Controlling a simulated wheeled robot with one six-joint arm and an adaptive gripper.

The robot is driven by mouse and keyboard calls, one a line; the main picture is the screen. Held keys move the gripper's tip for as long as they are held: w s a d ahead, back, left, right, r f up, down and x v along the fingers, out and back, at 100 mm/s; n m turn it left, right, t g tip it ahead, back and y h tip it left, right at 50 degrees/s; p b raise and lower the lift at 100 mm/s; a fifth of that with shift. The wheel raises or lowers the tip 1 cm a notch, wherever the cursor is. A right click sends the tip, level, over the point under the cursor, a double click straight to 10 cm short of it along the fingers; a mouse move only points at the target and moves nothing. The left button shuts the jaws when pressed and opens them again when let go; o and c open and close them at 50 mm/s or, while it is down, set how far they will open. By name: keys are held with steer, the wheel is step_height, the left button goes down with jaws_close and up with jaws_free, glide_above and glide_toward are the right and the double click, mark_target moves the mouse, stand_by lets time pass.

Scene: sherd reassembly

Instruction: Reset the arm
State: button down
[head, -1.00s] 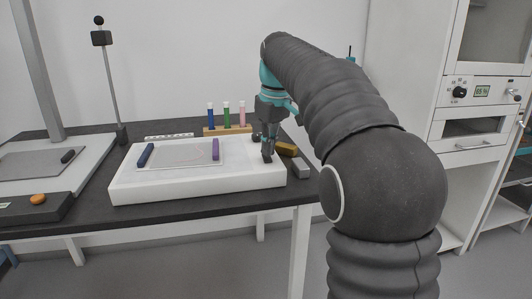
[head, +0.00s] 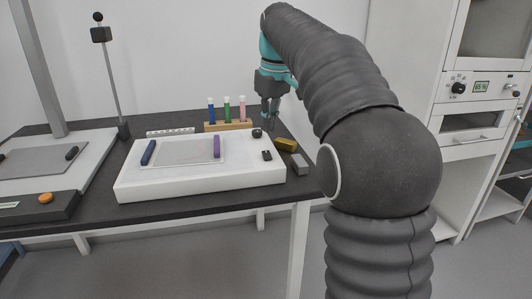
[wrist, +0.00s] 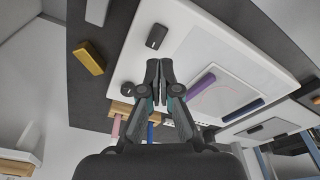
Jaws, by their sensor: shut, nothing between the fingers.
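My gripper (head: 270,112) hangs above the back right of the white board in the head view, behind its right end. In the wrist view my gripper (wrist: 159,72) has its two fingers together, with nothing between them. A small black block (head: 267,155) lies on the right end of the white board (head: 200,186), and it also shows in the wrist view (wrist: 157,36), just beyond the fingertips. A dark round knob (head: 257,133) stands at the board's back right corner.
A clear plate with a blue bar (head: 149,152) and a purple bar (head: 217,147) lies on the board. A rack (head: 228,126) with several coloured tubes stands behind. A yellow block (head: 286,145) and a grey block (head: 299,164) lie right of the board.

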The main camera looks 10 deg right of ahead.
steer(key=s+f+m+t, duration=0.1)
steer(key=s+f, duration=0.4)
steer(key=s, duration=0.5)
steer(key=s+f+m+t, duration=0.1)
steer(key=s+f+m, duration=0.2)
steer(key=s+f, duration=0.3)
steer(key=s+f+m+t, duration=0.2)
steer(key=s+f, duration=0.4)
steer(key=s, duration=0.8)
steer(key=shift+s+f+h, duration=0.15)
steer(key=shift+f+h, duration=0.05)
steer(key=shift+h, duration=0.2)
